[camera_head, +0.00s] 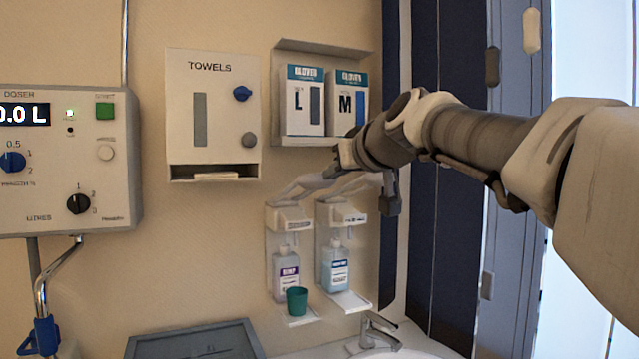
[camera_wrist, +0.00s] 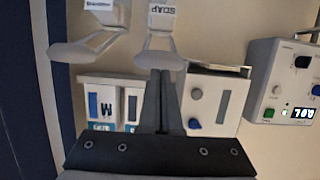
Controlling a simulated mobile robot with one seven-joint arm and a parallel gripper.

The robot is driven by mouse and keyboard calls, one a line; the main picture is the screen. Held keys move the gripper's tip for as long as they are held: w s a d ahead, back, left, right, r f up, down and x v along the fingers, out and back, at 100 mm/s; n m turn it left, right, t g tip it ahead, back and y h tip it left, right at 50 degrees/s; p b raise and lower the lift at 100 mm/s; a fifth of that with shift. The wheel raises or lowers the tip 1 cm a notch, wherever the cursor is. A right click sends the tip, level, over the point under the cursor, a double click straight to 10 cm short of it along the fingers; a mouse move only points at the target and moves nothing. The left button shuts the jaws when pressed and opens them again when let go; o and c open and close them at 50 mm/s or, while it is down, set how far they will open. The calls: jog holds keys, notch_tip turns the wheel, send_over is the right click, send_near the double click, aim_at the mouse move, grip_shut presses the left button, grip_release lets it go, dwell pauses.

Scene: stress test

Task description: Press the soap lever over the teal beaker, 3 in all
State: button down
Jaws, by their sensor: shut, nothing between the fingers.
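The soap dispenser (camera_head: 288,217) hangs on the wall as the left one of two, and its SOAP label (camera_wrist: 161,14) shows upside down in the wrist view. Its pale lever (camera_head: 303,184) sticks out at the top; its end, in the wrist view (camera_wrist: 148,56), lies beside my fingertips. The teal beaker (camera_head: 297,301) stands upright on the small tray (camera_head: 301,320) below the soap bottle (camera_head: 286,273). My gripper (camera_head: 338,163) is shut and empty near the levers; its fingers (camera_wrist: 161,75) reach to the soap lever's end. Whether they touch it I cannot tell.
A second dispenser (camera_head: 341,214) with a blue-labelled bottle (camera_head: 336,269) hangs close on the right, its lever (camera_head: 352,181) beside the soap lever. A glove-box holder (camera_head: 322,47) and towel box (camera_head: 213,113) are above and left. A doser panel (camera_head: 62,160) is far left; a tap (camera_head: 378,331) is below.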

jog(key=v, duration=0.5)
jog(key=shift+s+r, duration=0.15)
jog(key=shift+r, duration=0.05)
dwell(0.4)
notch_tip(320, 180, up, 11)
jog(key=w+g+p, duration=0.3)
jog(key=g+p, duration=0.1)
jog(key=p, duration=1.2)
jog(key=shift+d+f+g+h+p, duration=0.2)
jog(key=shift+g+h+p, duration=0.1)
jog(key=shift+h, duration=0.1)
jog(key=shift+a+f, duration=0.1)
jog(key=shift+f, duration=0.05)
